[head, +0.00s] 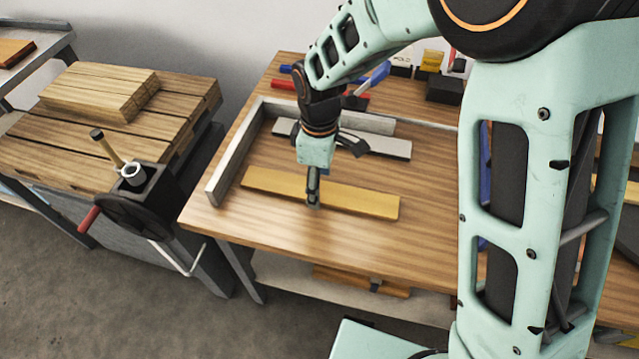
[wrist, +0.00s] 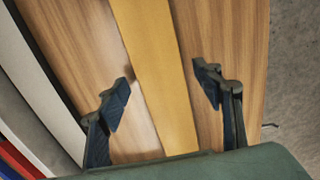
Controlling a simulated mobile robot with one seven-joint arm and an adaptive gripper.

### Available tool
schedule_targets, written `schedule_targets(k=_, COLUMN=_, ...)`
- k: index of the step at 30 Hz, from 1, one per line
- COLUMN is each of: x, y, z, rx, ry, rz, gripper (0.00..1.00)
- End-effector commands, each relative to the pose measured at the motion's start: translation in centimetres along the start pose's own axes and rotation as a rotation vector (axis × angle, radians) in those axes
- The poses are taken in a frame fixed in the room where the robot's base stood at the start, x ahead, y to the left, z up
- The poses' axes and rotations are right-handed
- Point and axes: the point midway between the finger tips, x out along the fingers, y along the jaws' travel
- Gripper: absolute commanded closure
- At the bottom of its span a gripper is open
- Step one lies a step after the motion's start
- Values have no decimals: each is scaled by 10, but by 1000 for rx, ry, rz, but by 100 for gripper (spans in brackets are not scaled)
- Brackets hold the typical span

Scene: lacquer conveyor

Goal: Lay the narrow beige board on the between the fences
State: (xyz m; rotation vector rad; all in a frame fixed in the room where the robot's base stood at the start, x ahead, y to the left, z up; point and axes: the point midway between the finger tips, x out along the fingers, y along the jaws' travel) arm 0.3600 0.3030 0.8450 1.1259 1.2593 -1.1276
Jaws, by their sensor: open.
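The narrow beige board (head: 365,199), yellowish in the picture, lies flat on the wooden bench. It also runs lengthwise through the wrist view (wrist: 158,60). My gripper (head: 313,197) points down over the board's middle. In the wrist view my gripper (wrist: 165,88) is open, with one finger on each side of the board and gaps between. Whether the fingertips are at board height is hard to tell. A grey left fence (head: 232,155) and a grey back fence (head: 376,122) form a corner behind the board. The board's left end is near the left fence.
A light grey strip (head: 392,148) lies between the back fence and the beige board. Clamps and small boxes (head: 444,90) stand at the back. Stacked boards (head: 95,92) lie on a slatted workbench at left. The bench front is clear.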

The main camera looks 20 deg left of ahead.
Motion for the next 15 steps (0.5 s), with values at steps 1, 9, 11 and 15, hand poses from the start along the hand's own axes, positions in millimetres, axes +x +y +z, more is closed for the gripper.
schedule_targets(k=1, x=-11, y=2, z=0, rx=1, ry=3, rz=4, gripper=40)
schedule_targets(k=9, x=-70, y=1, z=0, rx=2, ry=4, rz=5, gripper=40)
schedule_targets(k=11, x=-81, y=1, z=0, rx=2, ry=3, rz=3, gripper=40)
schedule_targets(k=15, x=-101, y=1, z=0, rx=1, ry=2, rz=3, gripper=40)
